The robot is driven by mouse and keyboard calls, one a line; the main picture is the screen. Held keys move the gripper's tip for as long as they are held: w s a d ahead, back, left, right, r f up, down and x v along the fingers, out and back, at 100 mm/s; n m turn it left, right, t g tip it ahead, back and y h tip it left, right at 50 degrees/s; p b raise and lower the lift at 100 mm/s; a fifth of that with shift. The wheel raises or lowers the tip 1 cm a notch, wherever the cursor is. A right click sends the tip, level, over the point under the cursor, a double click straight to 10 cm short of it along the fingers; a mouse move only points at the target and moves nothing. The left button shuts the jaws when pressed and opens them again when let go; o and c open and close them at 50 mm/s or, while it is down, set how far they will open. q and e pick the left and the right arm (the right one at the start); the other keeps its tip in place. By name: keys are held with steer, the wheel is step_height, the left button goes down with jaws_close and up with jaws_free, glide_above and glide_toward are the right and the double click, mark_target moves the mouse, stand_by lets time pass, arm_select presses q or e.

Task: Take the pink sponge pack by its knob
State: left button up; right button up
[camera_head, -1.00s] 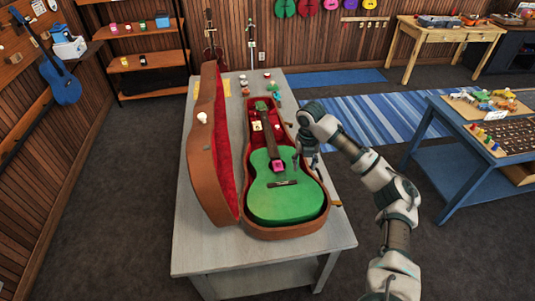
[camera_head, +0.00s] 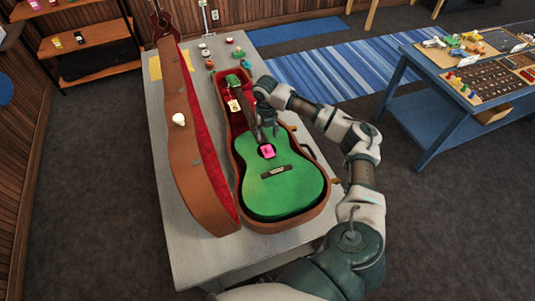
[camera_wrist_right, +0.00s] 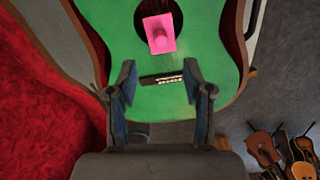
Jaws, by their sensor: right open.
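The pink sponge pack (camera_head: 267,151) lies at the soundhole of the green guitar (camera_head: 285,191). In the right wrist view the pack (camera_wrist_right: 152,24) is a pink square, and its round pink knob (camera_wrist_right: 160,38) faces the camera. My right gripper (camera_head: 265,136) is over the guitar's upper body, close to the pack in the head view. In the right wrist view my right gripper (camera_wrist_right: 158,82) is open, its two fingers apart with nothing between them. The pack shows beyond the fingertips. My left gripper is not in view.
The guitar lies in an open brown case (camera_head: 241,190) with red lining on a grey table (camera_head: 190,253). The case lid (camera_head: 185,130) stands up on the left. Small items sit at the table's far end. A blue table (camera_head: 425,75) with parts stands at the right.

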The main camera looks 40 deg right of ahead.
mark_target(268, 147)
step_height(268, 147, down, 8)
steer(key=shift+r+p, duration=0.2)
steer(key=shift+p, duration=0.5)
steer(key=shift+d+f, duration=0.25)
steer(key=shift+f, duration=0.3)
jaws_close()
